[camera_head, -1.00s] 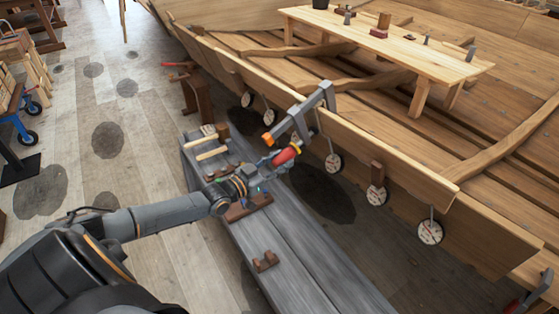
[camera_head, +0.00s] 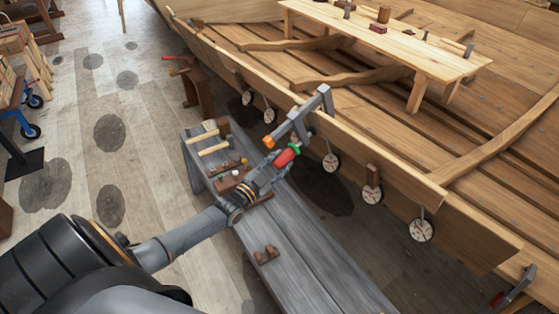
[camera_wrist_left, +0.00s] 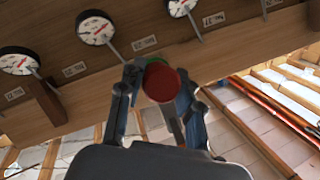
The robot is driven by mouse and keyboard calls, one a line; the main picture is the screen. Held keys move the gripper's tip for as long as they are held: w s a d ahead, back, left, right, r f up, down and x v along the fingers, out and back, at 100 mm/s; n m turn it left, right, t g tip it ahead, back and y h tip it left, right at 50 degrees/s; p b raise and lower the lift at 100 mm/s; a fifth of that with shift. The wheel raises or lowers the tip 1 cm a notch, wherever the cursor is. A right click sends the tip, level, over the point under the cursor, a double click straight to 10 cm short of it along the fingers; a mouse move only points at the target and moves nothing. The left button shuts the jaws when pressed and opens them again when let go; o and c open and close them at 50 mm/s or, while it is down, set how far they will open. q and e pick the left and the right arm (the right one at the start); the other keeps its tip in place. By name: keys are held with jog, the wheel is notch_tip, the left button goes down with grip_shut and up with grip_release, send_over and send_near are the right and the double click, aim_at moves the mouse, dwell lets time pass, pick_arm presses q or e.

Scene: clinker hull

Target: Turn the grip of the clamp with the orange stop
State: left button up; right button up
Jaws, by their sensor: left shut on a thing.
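The clamp (camera_head: 301,124) with the orange stop (camera_head: 268,142) is a grey metal clamp on the upper edge of the hull plank. Its red grip (camera_head: 286,157) hangs below, with a green band at its upper end. My left gripper (camera_head: 278,166) is at the grip from below and shut on it. In the left wrist view the red round end of the grip (camera_wrist_left: 161,84) sits between the two fingers of my left gripper (camera_wrist_left: 160,92). The orange stop does not show in the wrist view. My right gripper is not in view.
A grey bench (camera_head: 292,262) with mallets (camera_head: 212,147) and small wooden blocks stands under my left arm. Round dials (camera_head: 331,162) hang along the hull plank (camera_head: 385,165). Another clamp (camera_head: 515,290) is at the lower right.

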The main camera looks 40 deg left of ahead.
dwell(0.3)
pick_arm(q)
jog(key=o, duration=1.2)
jog(key=shift+c, duration=0.2)
jog(key=shift+s+f, duration=0.1)
jog(key=shift+s, duration=0.25)
jog(key=s, duration=1.1)
jog(key=shift+a+f, duration=0.2)
jog(key=shift+a, duration=0.2)
jog(key=shift+s, duration=0.1)
